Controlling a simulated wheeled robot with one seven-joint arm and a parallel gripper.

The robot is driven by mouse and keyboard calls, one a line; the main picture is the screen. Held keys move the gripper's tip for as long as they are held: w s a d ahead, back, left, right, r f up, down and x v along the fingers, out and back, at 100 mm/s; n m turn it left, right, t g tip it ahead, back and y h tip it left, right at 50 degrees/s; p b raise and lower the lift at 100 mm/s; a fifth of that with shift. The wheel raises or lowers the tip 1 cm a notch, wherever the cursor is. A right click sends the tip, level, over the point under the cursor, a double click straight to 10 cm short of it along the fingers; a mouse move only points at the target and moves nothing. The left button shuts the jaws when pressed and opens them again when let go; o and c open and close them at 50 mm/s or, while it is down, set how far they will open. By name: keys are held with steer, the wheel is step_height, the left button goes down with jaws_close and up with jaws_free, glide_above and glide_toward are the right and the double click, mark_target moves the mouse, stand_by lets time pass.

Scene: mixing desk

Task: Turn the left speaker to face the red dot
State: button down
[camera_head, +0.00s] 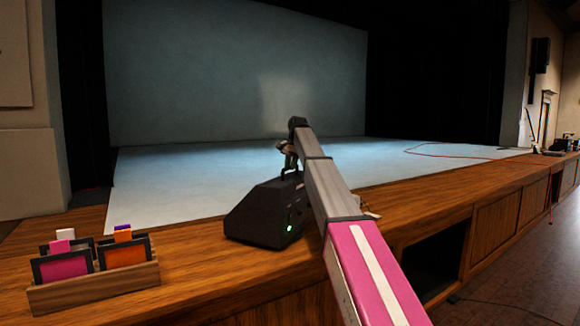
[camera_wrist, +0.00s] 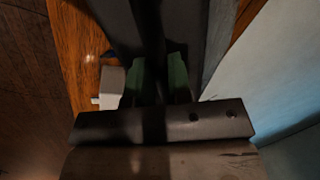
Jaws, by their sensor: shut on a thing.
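A black wedge-shaped speaker (camera_head: 262,214) sits on the wooden ledge in the head view, a green light on its near side. It is the only speaker I make out on the ledge. My gripper (camera_head: 290,172) is above it, shut on the handle (camera_head: 291,177) on its top. In the wrist view my gripper's green fingers (camera_wrist: 160,82) close on the dark handle, with the dark speaker top (camera_wrist: 205,30) below. My arm hides part of the speaker's right side. I see no red dot in either view.
A wooden rack (camera_head: 95,292) with pink and orange framed cards stands at the left of the ledge. A small pale object (camera_head: 370,214) is partly hidden behind my arm; a pale block (camera_wrist: 111,82) shows beside the speaker in the wrist view. The ledge (camera_head: 450,196) is clear further right.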

steer(key=c, duration=1.1)
jaws_free()
steer(key=shift+o, duration=0.2)
steer(key=shift+r, duration=0.1)
step_height(320, 180, up, 10)
steer(key=s+d, duration=0.1)
steer(key=d, duration=0.1)
steer(key=shift+r, duration=0.25)
